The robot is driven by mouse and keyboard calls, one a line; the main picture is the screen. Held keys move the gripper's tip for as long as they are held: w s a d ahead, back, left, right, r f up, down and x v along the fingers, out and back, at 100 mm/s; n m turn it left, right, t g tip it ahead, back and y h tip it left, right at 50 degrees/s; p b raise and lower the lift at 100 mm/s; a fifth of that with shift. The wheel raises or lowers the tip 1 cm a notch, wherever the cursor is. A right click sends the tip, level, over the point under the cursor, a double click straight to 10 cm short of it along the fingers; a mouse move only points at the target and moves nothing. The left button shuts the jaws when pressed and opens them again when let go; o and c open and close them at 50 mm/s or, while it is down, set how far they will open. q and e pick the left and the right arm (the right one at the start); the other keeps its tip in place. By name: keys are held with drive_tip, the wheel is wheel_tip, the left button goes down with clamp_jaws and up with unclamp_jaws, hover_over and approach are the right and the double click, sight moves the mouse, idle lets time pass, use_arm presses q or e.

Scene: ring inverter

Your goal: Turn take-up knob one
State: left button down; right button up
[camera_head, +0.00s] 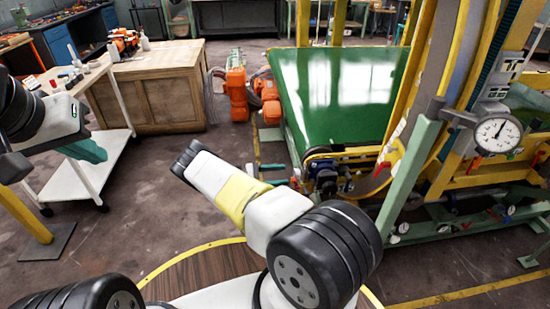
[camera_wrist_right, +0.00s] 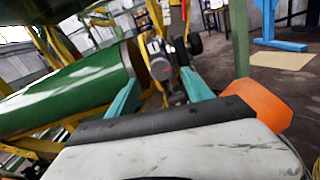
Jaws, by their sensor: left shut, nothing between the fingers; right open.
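A take-up knob cannot be singled out with certainty. A dark round fitting (camera_wrist_right: 161,66) stands beyond and between the teal fingers of my right gripper (camera_wrist_right: 160,95) in the right wrist view. The fingers are spread open and nothing is seen held; whether they touch the fitting is unclear. In the head view, a dark and blue fitting (camera_head: 324,174) sits at the near end of the green belt (camera_head: 340,95), with small red parts beside it. My left gripper (camera_head: 90,150) is shut and empty at the far left, well away from the belt.
A dial gauge (camera_head: 497,134) is on the yellow and green frame at right. A green post (camera_head: 410,180) stands near the fitting. A wooden cabinet (camera_head: 150,88) and a white cart (camera_head: 85,170) stand at left. Open floor lies between cart and belt.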

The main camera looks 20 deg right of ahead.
sight(295, 174)
drive_tip(key=shift+x, duration=2.65)
clamp_jaws()
drive_tip(key=shift+m, duration=0.3)
